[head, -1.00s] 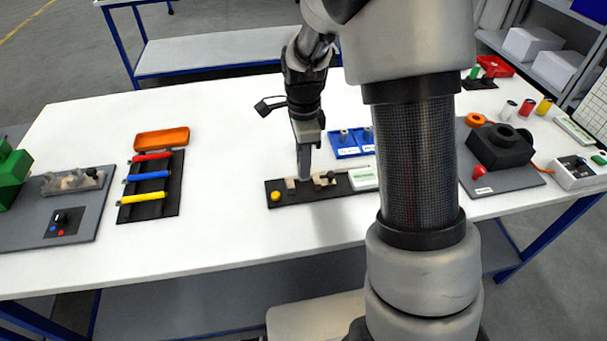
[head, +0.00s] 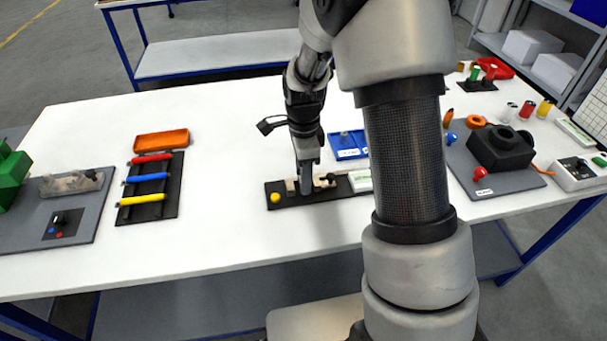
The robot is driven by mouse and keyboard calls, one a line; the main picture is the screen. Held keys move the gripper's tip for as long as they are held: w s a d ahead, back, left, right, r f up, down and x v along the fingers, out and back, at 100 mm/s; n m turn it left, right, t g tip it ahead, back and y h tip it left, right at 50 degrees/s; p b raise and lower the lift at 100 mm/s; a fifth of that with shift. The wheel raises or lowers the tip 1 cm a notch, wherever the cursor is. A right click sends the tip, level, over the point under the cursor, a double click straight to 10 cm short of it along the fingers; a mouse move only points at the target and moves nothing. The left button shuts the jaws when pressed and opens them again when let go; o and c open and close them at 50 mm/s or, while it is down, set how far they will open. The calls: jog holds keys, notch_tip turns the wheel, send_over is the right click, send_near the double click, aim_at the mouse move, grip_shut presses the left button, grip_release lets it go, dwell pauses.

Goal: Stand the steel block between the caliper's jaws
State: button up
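The caliper lies on a black base (head: 335,193) near the middle of the table. Its pale jaws (head: 291,186) stand up from the base, and a yellow knob (head: 275,197) is at its left end. My gripper (head: 306,163) points down over the caliper. A narrow grey piece, seemingly the steel block (head: 306,183), extends below the fingers, upright in the gap between the jaws. The gripper appears shut on it, though the fingers are seen edge-on and small. I cannot tell whether the block touches the jaws or base.
A blue tray (head: 347,154) with grey parts stands just behind the caliper, partly hidden by my arm. A white display (head: 360,180) is at the caliper's right end. A rack of coloured rods (head: 150,188) is at left. The table front is clear.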

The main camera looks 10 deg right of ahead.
notch_tip(320, 180, up, 12)
jog(key=p, duration=0.1)
jog(key=s+d+r+n+t, duration=0.1)
jog(key=s+r+n+t, duration=0.1)
jog(key=s+r+n, duration=0.5)
jog(key=s+d+r+n+t, duration=0.1)
jog(key=s+r+n+t, duration=0.2)
jog(key=s+r+n, duration=0.3)
jog(key=s+n, duration=0.5)
jog(key=s, duration=0.3)
jog(key=shift+d+r+t, duration=0.3)
jog(key=shift+d+r, duration=0.05)
jog(key=shift+s, duration=0.15)
